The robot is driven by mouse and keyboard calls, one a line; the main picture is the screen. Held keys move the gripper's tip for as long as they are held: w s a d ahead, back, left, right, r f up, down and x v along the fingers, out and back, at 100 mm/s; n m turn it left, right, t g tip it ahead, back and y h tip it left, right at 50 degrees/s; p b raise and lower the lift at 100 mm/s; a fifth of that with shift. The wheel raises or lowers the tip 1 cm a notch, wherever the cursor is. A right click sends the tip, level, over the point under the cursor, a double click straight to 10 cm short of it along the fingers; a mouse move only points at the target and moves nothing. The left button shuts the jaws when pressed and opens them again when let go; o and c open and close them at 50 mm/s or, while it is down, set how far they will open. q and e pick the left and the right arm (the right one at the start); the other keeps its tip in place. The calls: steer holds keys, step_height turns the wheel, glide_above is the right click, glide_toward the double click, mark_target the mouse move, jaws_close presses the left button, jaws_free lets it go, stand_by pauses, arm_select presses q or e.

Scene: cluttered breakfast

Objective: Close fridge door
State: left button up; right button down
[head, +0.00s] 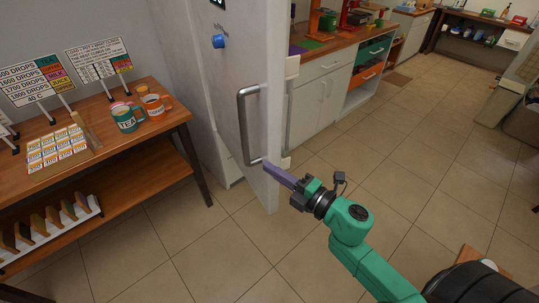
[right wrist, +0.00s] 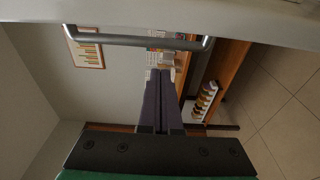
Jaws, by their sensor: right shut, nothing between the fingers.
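The fridge door (head: 228,110) is a pale grey panel standing ajar, its free edge swung out from the fridge body (head: 185,75). A grey bar handle (head: 243,125) is on its face; it also crosses the top of the right wrist view (right wrist: 140,40). My right gripper (head: 268,166) has purple fingers, shut and empty, close to the handle's lower end and the door's edge. The fingers also show together in the right wrist view (right wrist: 159,76), apart from the handle bar there. I cannot tell whether they touch the door. My left gripper is not in view.
A wooden table (head: 150,140) with a TEA mug (head: 126,120), a COFFEE mug (head: 155,107) and signs stands left of the fridge. A counter with white cabinets (head: 318,100) stands behind the door. The tiled floor (head: 430,160) to the right is mostly clear.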

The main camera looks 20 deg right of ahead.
mark_target(269, 154)
steer(key=w, duration=0.1)
steer(key=w+p, duration=0.1)
steer(key=w, duration=0.1)
steer(key=w+p, duration=0.1)
steer(key=w, duration=0.1)
steer(key=shift+w+d+r, duration=0.15)
steer(key=shift+w+d, duration=0.05)
steer(key=shift+d, duration=0.05)
steer(key=shift+s+d, duration=0.1)
steer(key=shift+d, duration=0.15)
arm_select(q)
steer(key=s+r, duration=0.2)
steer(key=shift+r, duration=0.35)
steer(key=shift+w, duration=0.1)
